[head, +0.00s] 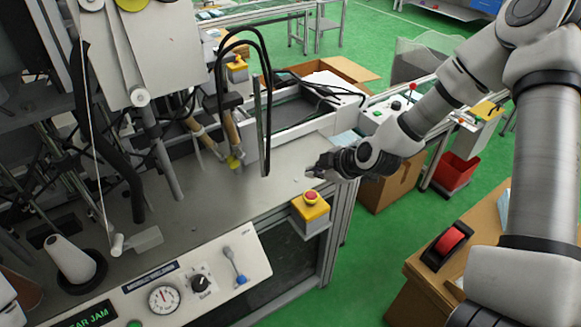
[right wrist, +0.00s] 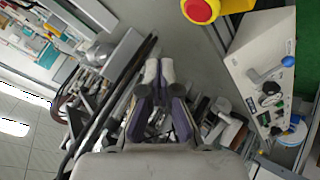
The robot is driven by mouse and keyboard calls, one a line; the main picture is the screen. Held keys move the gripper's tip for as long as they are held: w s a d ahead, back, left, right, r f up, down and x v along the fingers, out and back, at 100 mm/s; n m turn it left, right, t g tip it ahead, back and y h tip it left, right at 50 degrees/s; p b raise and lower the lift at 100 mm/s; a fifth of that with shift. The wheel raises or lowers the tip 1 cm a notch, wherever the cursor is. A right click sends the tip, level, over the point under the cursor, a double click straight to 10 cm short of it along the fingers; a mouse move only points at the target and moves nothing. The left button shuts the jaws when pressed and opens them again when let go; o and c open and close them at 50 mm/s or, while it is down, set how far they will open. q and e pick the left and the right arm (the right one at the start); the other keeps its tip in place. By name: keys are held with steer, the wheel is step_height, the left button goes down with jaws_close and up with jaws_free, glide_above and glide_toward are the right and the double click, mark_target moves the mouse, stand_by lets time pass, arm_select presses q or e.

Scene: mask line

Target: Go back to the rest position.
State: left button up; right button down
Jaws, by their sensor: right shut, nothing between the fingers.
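My right gripper (head: 318,170) is at the end of my right arm, which reaches in from the right of the head view. It is above the right end of the grey machine table (head: 285,185), behind and above the yellow box with a red button (head: 311,208). In the right wrist view its fingers (right wrist: 158,72) are close together, with nothing seen between them. The red button and yellow box (right wrist: 205,8) also show at the top there. My left gripper is not in view.
The control panel (head: 235,268) with gauge, knob and lever fronts the machine. A wooden table with a red tape roll (head: 450,243) is at lower right. A cardboard box (head: 395,185) and red bin (head: 455,172) stand on green floor.

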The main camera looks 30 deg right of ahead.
steer(key=s+a+f+m+g+h, duration=0.1)
steer(key=s+a+f+m+g, duration=0.1)
steer(key=s+f, duration=0.5)
steer(key=s+a+f+m+g, duration=0.3)
steer(key=s+f+m, duration=0.3)
steer(key=s, duration=0.5)
steer(key=s+a+f+m+g+h, duration=0.1)
steer(key=s+a+f+m+g, duration=0.2)
steer(key=s+f, duration=0.6)
steer(key=shift+s+a+f+m+g+h, duration=0.3)
steer(key=shift+s+m+g, duration=0.1)
steer(key=shift+m, duration=0.4)
steer(key=shift+w, duration=0.1)
